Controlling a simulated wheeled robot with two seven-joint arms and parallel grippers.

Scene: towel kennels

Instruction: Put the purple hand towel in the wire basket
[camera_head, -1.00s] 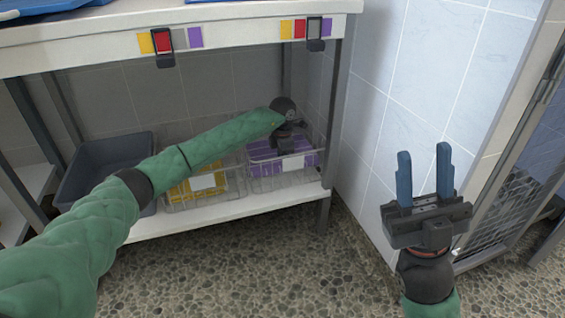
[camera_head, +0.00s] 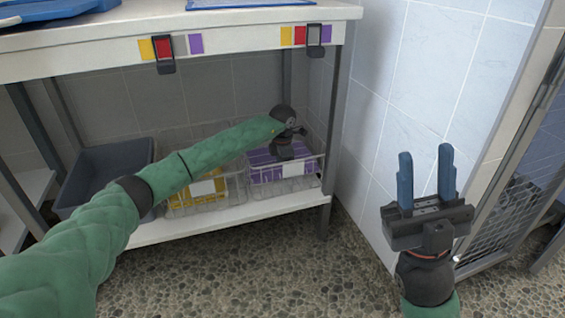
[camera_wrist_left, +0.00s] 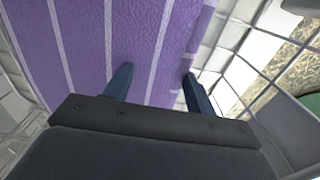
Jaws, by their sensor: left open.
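The purple towel (camera_head: 262,172), with white stripes, lies inside the right-hand wire basket (camera_head: 285,187) on the lower shelf. In the left wrist view the towel (camera_wrist_left: 140,30) fills the upper middle, with basket wire along both sides. My left gripper (camera_wrist_left: 155,84) is open over the towel, one finger in front of the purple cloth and the other near its right edge. I cannot tell whether the fingers touch it. In the head view its fingertips are hidden. My right gripper (camera_head: 427,180) is open and empty in front of the tiled wall.
A second wire basket (camera_head: 205,205) with yellow cloth stands left of the purple one. A dark grey bin (camera_head: 85,195) is further left. The table top (camera_head: 250,18) overhangs the shelf, and a table leg (camera_head: 330,150) stands close to the basket's right.

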